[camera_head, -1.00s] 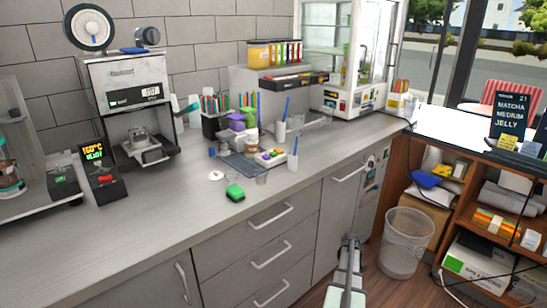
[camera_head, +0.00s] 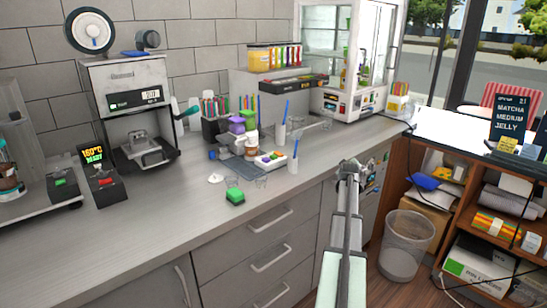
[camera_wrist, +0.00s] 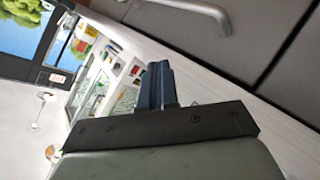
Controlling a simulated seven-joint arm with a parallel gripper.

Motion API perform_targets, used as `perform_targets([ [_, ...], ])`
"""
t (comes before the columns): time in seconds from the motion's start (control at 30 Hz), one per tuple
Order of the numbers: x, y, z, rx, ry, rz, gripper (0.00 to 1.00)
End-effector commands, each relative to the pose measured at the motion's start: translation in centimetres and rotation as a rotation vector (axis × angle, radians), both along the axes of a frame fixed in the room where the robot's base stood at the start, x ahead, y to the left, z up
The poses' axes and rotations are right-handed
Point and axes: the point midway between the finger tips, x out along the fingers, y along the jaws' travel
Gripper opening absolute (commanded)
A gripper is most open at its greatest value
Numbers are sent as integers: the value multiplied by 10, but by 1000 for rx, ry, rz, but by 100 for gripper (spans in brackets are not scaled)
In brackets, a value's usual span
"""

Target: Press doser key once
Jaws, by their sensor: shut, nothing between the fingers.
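No part is plainly labelled as the doser key. A small white unit with coloured keys (camera_head: 271,158) sits mid-counter and may be the doser; its separate keys are too small to tell apart. My gripper (camera_head: 349,166) is at the front edge of the counter, right of and apart from that unit. In the wrist view my gripper's dark fingers (camera_wrist: 154,85) are together with nothing between them. The fingers touch no key.
The sealing machine (camera_head: 128,95) is at left. A wire bin (camera_head: 402,245) stands on the floor. The left front counter is clear.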

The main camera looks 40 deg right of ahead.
Motion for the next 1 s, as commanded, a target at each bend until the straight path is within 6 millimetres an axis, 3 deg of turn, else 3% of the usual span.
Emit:
perform_targets([
  [0.03, 11, 1, 20, -7, -29, 5, 0],
  [0.27, 60, 22, 96, 35, -189, 13, 0],
  [0.5, 119, 69, 155, 267, -399, -13, 0],
  [0.8, 175, 144, 176, 707, -574, -148, 0],
  [1.0, 199, 192, 181, 959, -624, -276, 0],
])
